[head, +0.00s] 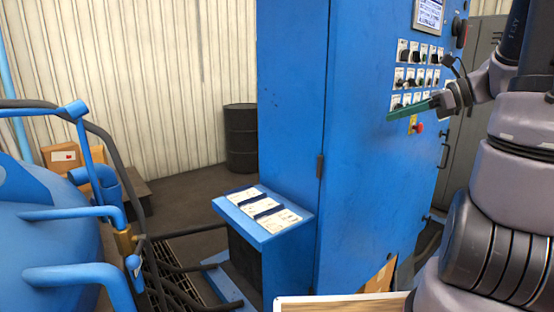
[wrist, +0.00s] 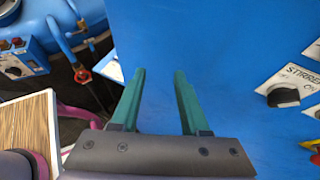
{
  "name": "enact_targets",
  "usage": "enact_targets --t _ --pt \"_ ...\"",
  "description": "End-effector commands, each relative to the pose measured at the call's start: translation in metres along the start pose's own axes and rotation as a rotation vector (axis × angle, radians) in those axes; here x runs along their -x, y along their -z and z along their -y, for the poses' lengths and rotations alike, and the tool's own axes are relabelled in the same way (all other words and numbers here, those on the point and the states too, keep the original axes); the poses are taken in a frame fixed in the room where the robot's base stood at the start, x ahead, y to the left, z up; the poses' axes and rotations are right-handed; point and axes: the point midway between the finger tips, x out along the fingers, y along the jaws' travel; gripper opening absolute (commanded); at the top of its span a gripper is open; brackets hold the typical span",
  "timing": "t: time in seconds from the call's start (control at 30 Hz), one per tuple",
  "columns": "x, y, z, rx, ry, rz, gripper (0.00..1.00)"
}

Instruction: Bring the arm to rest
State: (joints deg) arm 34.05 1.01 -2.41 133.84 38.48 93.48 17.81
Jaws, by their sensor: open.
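My gripper (head: 410,110) shows in the head view at the right, raised in front of the blue control cabinet (head: 290,120). Its green fingers point left. In the wrist view my gripper (wrist: 159,75) has its two green fingers apart, with only the blue cabinet face (wrist: 220,40) between and beyond them. Nothing is held. I cannot tell how far the fingertips are from the cabinet face.
The cabinet carries rows of switches (head: 418,65), a screen (head: 429,15) and a red button (head: 419,127). A wrist-view knob (wrist: 285,92) is labelled "STIRRER". A blue shelf (head: 300,222) holds papers. A blue vessel (head: 50,235) with pipes stands left, a black drum (head: 240,138) behind.

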Motion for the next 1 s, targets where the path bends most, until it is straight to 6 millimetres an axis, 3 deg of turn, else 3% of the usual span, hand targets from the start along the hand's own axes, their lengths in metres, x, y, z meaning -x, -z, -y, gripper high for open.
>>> enact_targets --t 0.03,0.2,0.4,0.6,0.7,1.0 --pt "-0.010 -0.008 -0.025 0.140 -0.047 -0.084 0.45" --pt "-0.020 -0.009 -0.088 0.629 -0.183 -0.356 0.45" --pt "-0.006 -0.013 -0.129 1.233 -0.279 -0.620 0.45" --pt "0.013 -0.028 -0.142 1.688 -0.295 -0.793 0.45" --pt "0.018 -0.034 -0.145 1.804 -0.291 -0.835 0.45" --pt "0.021 -0.036 -0.145 1.857 -0.289 -0.857 0.45"
